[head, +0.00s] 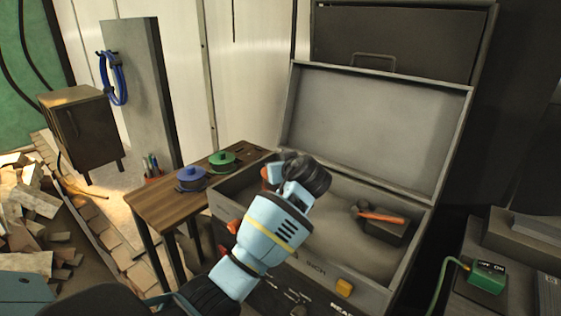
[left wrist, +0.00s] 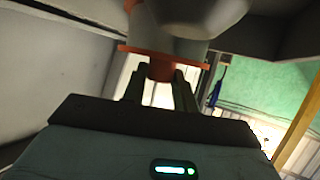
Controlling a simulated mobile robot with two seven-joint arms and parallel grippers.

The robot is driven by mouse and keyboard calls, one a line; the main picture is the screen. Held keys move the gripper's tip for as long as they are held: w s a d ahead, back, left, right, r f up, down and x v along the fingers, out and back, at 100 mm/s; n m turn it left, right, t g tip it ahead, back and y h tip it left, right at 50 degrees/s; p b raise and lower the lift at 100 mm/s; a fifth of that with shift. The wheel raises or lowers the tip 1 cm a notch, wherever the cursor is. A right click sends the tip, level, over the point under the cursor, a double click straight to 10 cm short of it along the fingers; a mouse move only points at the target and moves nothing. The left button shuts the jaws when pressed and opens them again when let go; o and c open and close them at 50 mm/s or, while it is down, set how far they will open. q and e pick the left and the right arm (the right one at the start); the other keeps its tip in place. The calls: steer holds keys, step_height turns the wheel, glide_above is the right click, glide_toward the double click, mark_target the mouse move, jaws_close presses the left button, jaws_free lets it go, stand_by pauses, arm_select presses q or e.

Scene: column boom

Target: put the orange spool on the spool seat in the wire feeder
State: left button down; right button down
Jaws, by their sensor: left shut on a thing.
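The wire feeder (head: 452,130) is a grey metal case with its lid raised. My left gripper (head: 284,178) is over the left back part of the open case. It is shut on the orange spool (head: 267,173), which is mostly hidden behind the hand in the head view. In the left wrist view, the fingers grip the orange spool's (left wrist: 160,72) narrow stem, and its wide orange rim lies just beyond the fingertips. A grey rounded shape beyond the rim is blurred; I cannot tell what it is. I cannot make out the spool seat. My right gripper is not in view.
A wooden table (head: 160,207) left of the case holds a blue spool (head: 191,178) and a green spool (head: 222,158). An orange-handled tool (head: 381,217) lies on a dark block inside the case at right. The raised lid (head: 375,120) stands behind.

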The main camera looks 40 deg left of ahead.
arm_select(q)
steer(key=shift+f, duration=1.6)
steer(key=shift+f, duration=0.35)
steer(key=shift+f, duration=0.4)
